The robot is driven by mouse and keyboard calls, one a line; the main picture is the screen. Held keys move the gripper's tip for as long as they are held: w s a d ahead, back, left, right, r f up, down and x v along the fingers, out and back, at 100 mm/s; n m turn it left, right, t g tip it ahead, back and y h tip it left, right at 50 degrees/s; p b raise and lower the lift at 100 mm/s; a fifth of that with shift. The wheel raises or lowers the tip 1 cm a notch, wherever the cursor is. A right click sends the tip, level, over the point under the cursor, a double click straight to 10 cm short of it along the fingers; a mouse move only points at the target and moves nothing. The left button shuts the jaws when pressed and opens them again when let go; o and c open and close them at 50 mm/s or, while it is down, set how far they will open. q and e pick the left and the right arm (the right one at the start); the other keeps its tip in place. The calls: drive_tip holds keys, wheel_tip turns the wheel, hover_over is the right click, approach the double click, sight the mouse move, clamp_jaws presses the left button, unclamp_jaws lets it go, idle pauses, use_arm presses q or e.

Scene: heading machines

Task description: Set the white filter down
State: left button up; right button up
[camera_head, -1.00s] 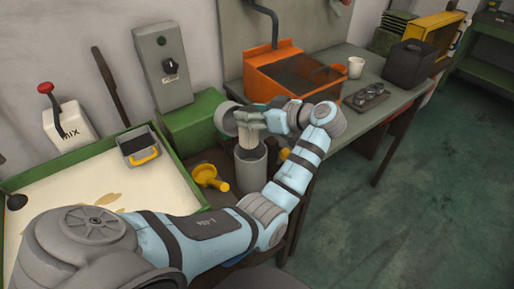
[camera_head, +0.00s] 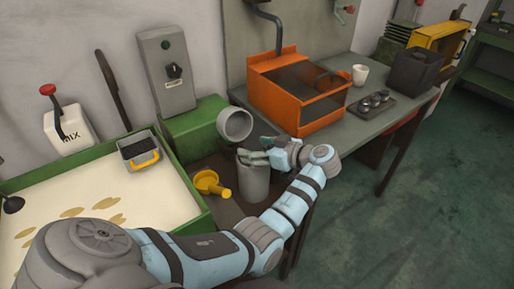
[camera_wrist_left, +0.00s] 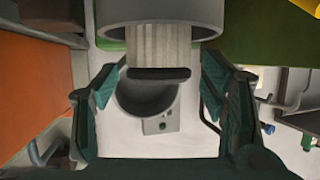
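The white pleated filter (camera_wrist_left: 158,45) has a black end cap (camera_wrist_left: 158,75) and shows in the left wrist view. Its far end seems to go into the mouth of a grey cylindrical container (camera_wrist_left: 110,15). In the head view that container (camera_head: 253,183) stands on the low brown surface, and the filter is not clearly seen there. My left gripper (camera_head: 255,157) is right over the container's rim. In the left wrist view its fingers (camera_wrist_left: 157,90) are spread either side of the filter, with gaps between. My right gripper is not in view.
A grey open cup-shaped housing (camera_head: 236,124) is just behind the container. A yellow funnel-like part (camera_head: 211,184) lies to its left. The green-rimmed tray (camera_head: 195,225) is further left. An orange machine (camera_head: 285,110) stands on the bench to the right.

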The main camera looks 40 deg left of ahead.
use_arm(q)
drive_tip(key=shift+d+r, duration=0.25)
drive_tip(key=v, duration=0.7)
drive_tip(key=shift+p, duration=0.4)
